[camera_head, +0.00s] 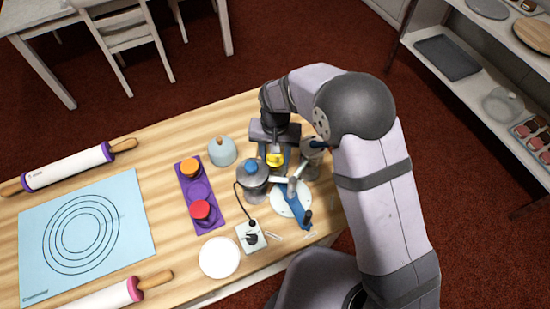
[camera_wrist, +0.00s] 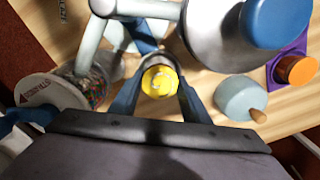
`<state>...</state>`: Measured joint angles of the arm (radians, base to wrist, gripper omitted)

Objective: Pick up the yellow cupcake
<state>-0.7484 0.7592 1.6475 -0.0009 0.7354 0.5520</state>
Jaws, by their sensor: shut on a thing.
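The yellow cupcake (camera_head: 274,159) is between the fingers of my gripper (camera_head: 275,154), at the far side of the turntable apparatus. In the wrist view the yellow cupcake (camera_wrist: 159,82) sits between the two blue fingers of my gripper (camera_wrist: 160,66), which is shut on it. Whether the cupcake touches anything beneath it cannot be told. An orange cupcake (camera_head: 190,168) and a red cupcake (camera_head: 201,210) stand on a purple tray (camera_head: 200,190) further left.
A grey-blue dome with a wooden knob (camera_head: 222,152) stands left of my gripper. A metal arm (camera_wrist: 135,8) crosses close beyond the cupcake. A sprinkle jar (camera_wrist: 90,80) is close on the left. A white plate (camera_head: 219,257) and a blue mat (camera_head: 120,245) lie further off.

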